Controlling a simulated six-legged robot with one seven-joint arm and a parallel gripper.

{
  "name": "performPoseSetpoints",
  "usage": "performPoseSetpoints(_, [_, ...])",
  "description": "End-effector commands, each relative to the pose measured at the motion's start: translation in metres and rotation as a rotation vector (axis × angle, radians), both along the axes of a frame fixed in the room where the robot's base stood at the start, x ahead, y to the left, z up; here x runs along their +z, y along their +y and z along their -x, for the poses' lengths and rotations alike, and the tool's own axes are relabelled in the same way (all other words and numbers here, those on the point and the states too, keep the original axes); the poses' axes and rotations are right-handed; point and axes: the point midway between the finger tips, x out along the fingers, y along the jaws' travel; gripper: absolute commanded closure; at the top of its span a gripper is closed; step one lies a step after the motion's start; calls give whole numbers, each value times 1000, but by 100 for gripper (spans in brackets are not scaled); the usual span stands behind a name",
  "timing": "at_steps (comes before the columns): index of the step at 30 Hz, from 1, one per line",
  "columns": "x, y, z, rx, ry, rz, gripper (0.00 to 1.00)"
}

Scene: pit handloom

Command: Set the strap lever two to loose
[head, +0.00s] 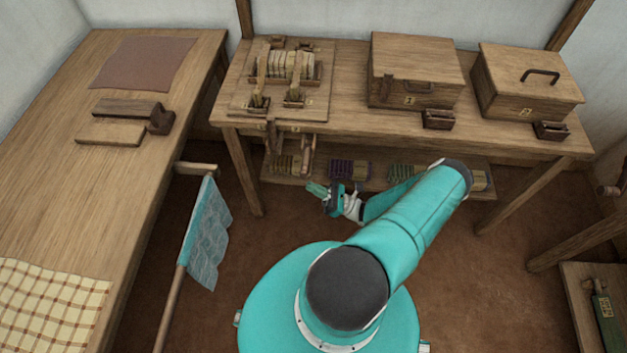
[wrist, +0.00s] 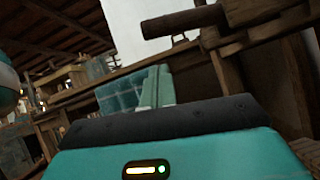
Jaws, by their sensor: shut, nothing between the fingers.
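On the back bench in the head view, a wooden board (head: 240,100) carries two upright wooden levers, a left one (head: 258,90) and a right one (head: 295,93). Two more brown handles, a left one (head: 271,138) and a right one (head: 307,155), hang at the bench's front edge below the board. I cannot read which is strap lever two, nor its setting. My gripper (head: 318,190) is shut and empty, below and in front of the hanging handles, apart from them. The wrist view shows its teal fingers (wrist: 148,88) and a dark wooden bar (wrist: 185,22) beyond them.
Two lidded boxes, one in the middle (head: 415,62) and one at right (head: 525,75), stand on the bench. A lower shelf (head: 315,179) holds coloured bundles. A blue cloth (head: 207,235) hangs on a rail left of me. A long table (head: 60,190) runs along the left.

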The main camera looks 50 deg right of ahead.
Motion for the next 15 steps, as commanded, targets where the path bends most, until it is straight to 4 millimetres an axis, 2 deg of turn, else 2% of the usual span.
performPoseSetpoints(3, [20, -2, -3, -2, 0, 2, 100])
performPoseSetpoints(6, [29, -2, -5, -2, 1, 2, 100])
performPoseSetpoints(15, [35, -2, -7, -1, 2, 2, 100])
